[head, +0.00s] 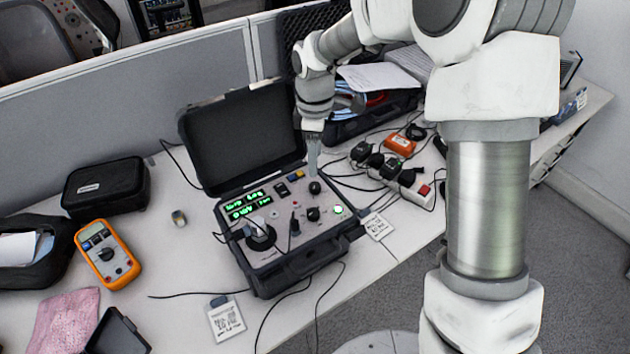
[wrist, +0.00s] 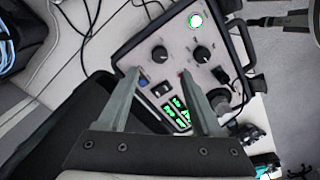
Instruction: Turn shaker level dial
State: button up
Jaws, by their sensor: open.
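The portable calibrator (head: 290,262) is an open dark case with a grey panel on the desk. Its panel has two black dials: an upper one (head: 315,188) and a lower one (head: 313,214). They appear as the left dial (wrist: 160,54) and right dial (wrist: 202,54) in the wrist view. I cannot read which is the shaker level dial. My gripper (head: 313,171) points down just above the upper dial. In the wrist view my gripper (wrist: 160,72) is open, its fingers apart with nothing between the tips; the left dial lies just beyond them.
A lit green button (head: 338,210), green displays (head: 247,204) and a round black shaker mount (head: 262,237) share the panel. The raised lid (head: 240,140) stands behind. A power strip (head: 408,184) with plugs lies right; an orange multimeter (head: 107,254) lies left. Cables cross the desk front.

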aim_at(315, 185)
notch_tip(315, 185, down, 9)
jog(key=shift+r, duration=0.2)
grip_shut()
dwell(0.4)
